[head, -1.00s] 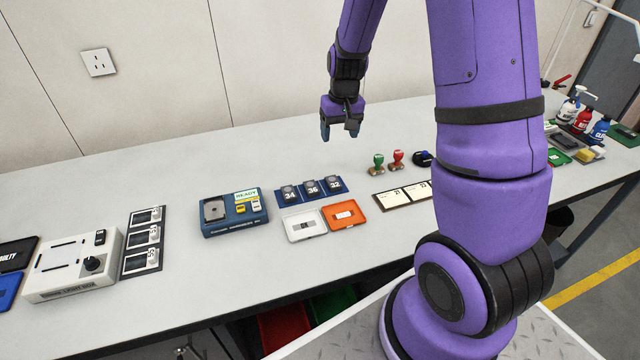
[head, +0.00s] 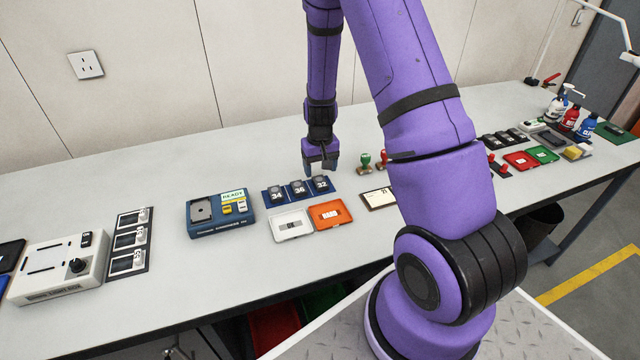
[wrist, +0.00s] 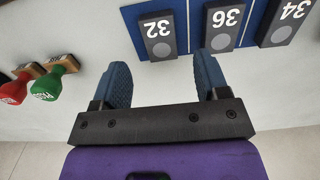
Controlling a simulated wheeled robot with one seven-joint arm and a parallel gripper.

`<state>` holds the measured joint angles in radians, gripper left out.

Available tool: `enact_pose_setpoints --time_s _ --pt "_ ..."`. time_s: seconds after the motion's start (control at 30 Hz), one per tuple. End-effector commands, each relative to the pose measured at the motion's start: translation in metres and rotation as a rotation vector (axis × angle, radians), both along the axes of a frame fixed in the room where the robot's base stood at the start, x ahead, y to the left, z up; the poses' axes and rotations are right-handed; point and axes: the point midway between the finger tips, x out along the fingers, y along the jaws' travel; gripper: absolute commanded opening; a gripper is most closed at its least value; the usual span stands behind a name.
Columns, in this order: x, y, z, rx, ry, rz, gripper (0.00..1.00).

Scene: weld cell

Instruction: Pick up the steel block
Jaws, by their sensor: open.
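Three dark grey blocks with lighter round faces stand in a row on a blue strip (wrist: 128,22). They are marked 34 (head: 277,193), 36 (head: 298,188) and 32 (head: 320,184); I cannot tell which one the task means by the steel block. In the wrist view, block 32 (wrist: 159,36), block 36 (wrist: 223,28) and block 34 (wrist: 288,22) lie past the fingertips. My gripper (head: 321,172) is open and empty, over the bench behind block 32. In the wrist view its blue fingers (wrist: 162,72) are spread wide, with the tips near blocks 32 and 36.
A blue READY device (head: 221,212) stands left of the blocks. A white tray (head: 291,237) and an orange tray (head: 330,227) lie in front. Green (head: 365,163) and red (head: 382,160) stamps stand to the right. Bare bench lies behind the blocks.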

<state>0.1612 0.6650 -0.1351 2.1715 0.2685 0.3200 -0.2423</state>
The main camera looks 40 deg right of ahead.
Motion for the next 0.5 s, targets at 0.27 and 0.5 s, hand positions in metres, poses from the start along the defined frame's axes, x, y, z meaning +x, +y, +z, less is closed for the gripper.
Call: enact_pose_setpoints --time_s 0.27,0.5 --pt "-0.003 0.002 -0.037 0.001 0.002 0.0 0.68" --pt "-0.003 0.002 -0.045 0.0 0.0 0.001 0.68"
